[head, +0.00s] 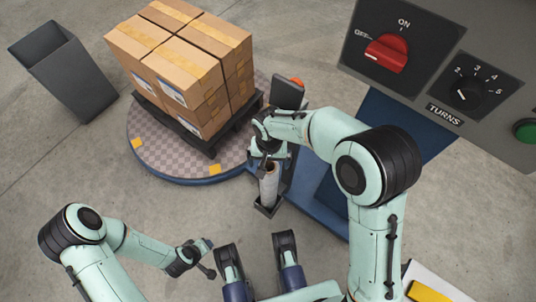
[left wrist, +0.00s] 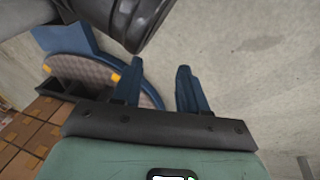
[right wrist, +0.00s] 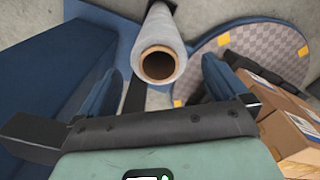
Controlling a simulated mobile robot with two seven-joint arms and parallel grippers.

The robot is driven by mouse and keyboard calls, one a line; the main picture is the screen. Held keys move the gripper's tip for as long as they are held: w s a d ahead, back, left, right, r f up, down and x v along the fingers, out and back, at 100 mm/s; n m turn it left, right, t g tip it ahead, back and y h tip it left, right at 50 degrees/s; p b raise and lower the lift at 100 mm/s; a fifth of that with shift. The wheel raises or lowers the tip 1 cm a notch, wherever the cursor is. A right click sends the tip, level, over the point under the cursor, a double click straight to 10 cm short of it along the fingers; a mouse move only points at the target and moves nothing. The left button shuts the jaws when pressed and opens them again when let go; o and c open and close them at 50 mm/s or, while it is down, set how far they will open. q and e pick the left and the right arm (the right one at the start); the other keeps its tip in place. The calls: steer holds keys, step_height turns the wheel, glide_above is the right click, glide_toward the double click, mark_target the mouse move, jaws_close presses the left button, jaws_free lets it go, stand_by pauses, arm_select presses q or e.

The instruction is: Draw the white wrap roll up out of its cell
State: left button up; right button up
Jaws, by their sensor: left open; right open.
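The white wrap roll (head: 269,184) stands upright in a narrow dark cell (head: 267,209) beside the turntable, its upper part rising above the cell. My right gripper (head: 268,155) is over the top of the roll. In the right wrist view the roll (right wrist: 160,28) shows its open brown core end, lying between the spread blue fingers, with gaps on both sides. My right gripper is open and holds nothing. My left gripper (left wrist: 157,72) is open and empty, well away from the roll at the lower left of the head view.
A round turntable (head: 158,166) carries a dark pallet with stacked cartons (head: 178,65). A dark bin (head: 65,70) stands at the far left. A control panel (head: 440,60) with a red switch and a TURNS dial fills the upper right.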

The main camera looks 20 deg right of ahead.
mark_target(269, 186)
step_height(269, 186, down, 7)
steer(key=shift+f+b, duration=0.15)
steer(key=shift+b, duration=1.1)
arm_select(q)
steer(key=s+f+g, duration=0.2)
steer(key=s+f, duration=0.2)
steer(key=s, duration=0.1)
steer(key=shift+s+a+f, duration=0.15)
steer(key=shift+a+f, duration=0.1)
steer(key=shift+a, duration=0.2)
